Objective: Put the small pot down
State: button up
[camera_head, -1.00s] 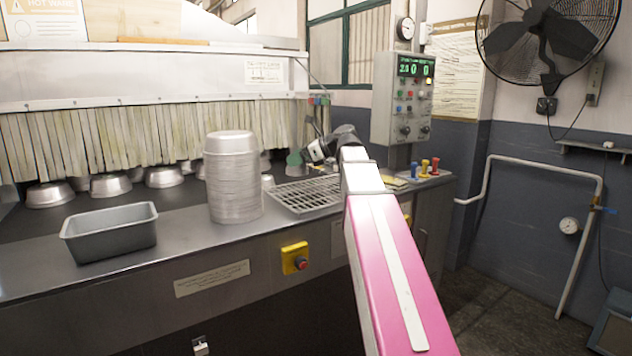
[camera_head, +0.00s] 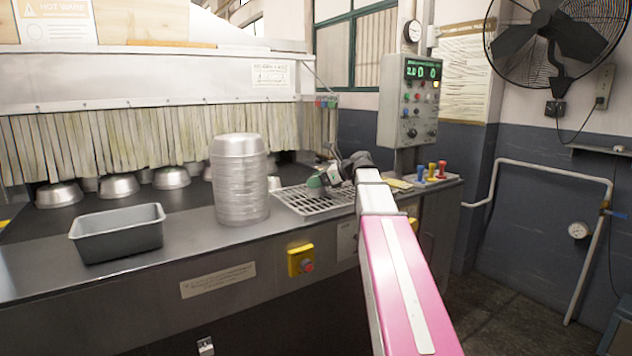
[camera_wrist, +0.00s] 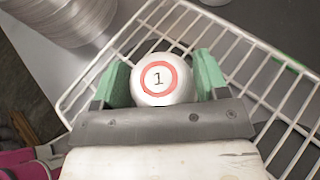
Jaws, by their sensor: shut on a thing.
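In the wrist view a small round pale pot (camera_wrist: 170,92) sits between the two green fingers of my gripper (camera_wrist: 162,80). It shows a face with a red ring and the number 1. My gripper is shut on it. Behind the pot is a wire rack (camera_wrist: 235,45). In the head view my gripper (camera_head: 322,178) is over the wire rack (camera_head: 300,206) on the counter. The pot cannot be made out there, and whether it touches the rack cannot be told.
A tall stack of metal pans (camera_head: 240,185) stands left of the rack and shows in the wrist view (camera_wrist: 68,30). An empty grey bin (camera_head: 118,240) stands further left. A control box (camera_head: 408,105) and coloured knobs (camera_head: 431,171) are to the right.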

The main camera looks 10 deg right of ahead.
jog(key=shift+f, duration=0.1)
jog(key=o, duration=0.9)
jog(key=v, duration=1.2)
jog(key=shift+r, duration=0.2)
